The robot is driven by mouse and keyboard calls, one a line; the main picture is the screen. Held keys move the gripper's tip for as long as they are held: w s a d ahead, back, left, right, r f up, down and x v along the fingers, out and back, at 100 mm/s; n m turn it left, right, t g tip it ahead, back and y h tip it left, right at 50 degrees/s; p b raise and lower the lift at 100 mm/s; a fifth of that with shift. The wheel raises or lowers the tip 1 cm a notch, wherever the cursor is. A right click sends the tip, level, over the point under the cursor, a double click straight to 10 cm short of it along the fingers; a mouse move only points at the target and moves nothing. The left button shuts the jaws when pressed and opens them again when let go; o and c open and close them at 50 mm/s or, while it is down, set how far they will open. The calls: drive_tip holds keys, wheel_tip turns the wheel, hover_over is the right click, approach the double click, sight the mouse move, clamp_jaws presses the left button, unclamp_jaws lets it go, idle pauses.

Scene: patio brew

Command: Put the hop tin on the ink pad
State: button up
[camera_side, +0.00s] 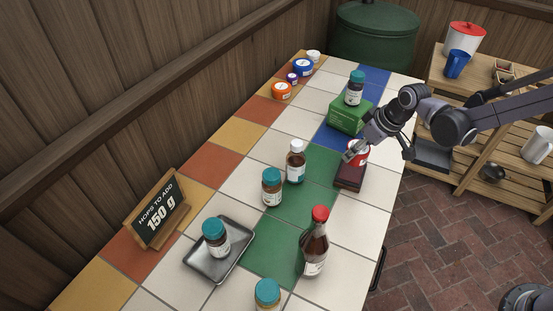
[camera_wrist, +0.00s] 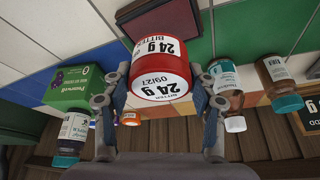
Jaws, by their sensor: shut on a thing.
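The hop tin (camera_wrist: 158,70) is red and white with "24 g" and "09/27" printed on it. My gripper (camera_wrist: 155,92) is shut on it, one finger on each side, in the wrist view. In the side view the tin (camera_side: 359,154) shows partly behind my gripper (camera_side: 352,152). The ink pad (camera_side: 349,180) is a dark, reddish-brown flat block on the tiled table. It also shows in the wrist view (camera_wrist: 188,22), behind the tin. The tin is over the far part of the pad; I cannot tell whether they touch.
A green box (camera_side: 348,117) with a teal-capped bottle (camera_side: 355,88) on it stands just behind. A white-capped bottle (camera_side: 295,163) and a teal-capped jar (camera_side: 271,188) stand to the left. A red-capped sauce bottle (camera_side: 315,245) stands in front. A metal tray (camera_side: 240,250) holds another jar.

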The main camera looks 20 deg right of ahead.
sight(355, 160)
drive_tip(key=shift+f, duration=2.05)
drive_tip(key=shift+f, duration=0.1)
drive_tip(key=o, duration=1.1)
drive_tip(key=shift+o, duration=0.2)
